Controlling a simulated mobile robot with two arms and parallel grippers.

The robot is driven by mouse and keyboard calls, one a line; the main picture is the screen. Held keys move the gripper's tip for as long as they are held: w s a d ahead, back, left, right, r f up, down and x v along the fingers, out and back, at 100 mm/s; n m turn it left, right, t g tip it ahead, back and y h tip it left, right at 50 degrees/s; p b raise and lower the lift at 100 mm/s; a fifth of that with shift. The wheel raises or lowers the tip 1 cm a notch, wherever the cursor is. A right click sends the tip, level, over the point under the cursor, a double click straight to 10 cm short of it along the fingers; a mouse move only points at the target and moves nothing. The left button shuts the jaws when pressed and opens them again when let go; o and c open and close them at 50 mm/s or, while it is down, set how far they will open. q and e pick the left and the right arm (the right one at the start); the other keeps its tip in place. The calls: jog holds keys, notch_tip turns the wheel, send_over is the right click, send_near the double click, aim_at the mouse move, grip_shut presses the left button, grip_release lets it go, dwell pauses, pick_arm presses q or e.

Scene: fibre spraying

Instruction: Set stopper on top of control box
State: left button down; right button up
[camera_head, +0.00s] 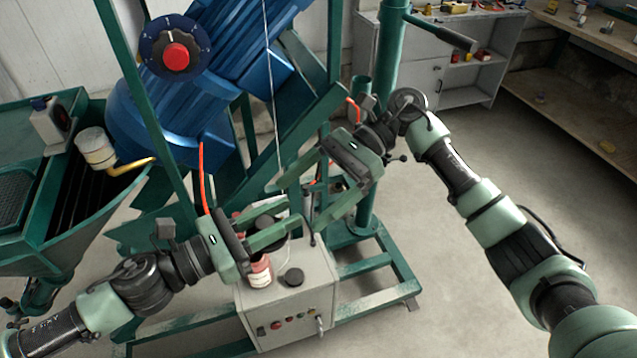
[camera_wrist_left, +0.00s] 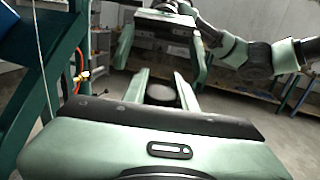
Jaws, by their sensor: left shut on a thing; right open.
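The control box (camera_head: 310,295) is a pale grey case on the green frame, with buttons on its front. My left gripper (camera_head: 278,235) is above its top and shut on a dark round piece, probably the stopper (camera_head: 266,221), partly hidden by the fingers. In the left wrist view, this round piece (camera_wrist_left: 161,94) sits between the fingers. My right gripper (camera_head: 308,192) is open and empty, above and to the right of the left one. It also shows in the left wrist view (camera_wrist_left: 162,55), its fingers spread apart.
A red and white bottle (camera_head: 260,271) and a black round item (camera_head: 292,277) are on the box top. A blue machine (camera_head: 185,110) and green posts stand behind and left. A green hopper (camera_head: 75,215) is at left. The floor at right is clear.

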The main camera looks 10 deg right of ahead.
jog(key=x, duration=0.9)
jog(key=shift+s+r, duration=0.1)
jog(key=shift+c, duration=0.3)
jog(key=c, duration=1)
pick_arm(q)
jog(key=c, duration=1.5)
grip_release()
jog(key=shift+c, duration=0.2)
pick_arm(e)
jog(key=c, duration=0.4)
pick_arm(q)
jog(key=o, duration=0.5)
pick_arm(e)
jog(key=shift+o, duration=0.2)
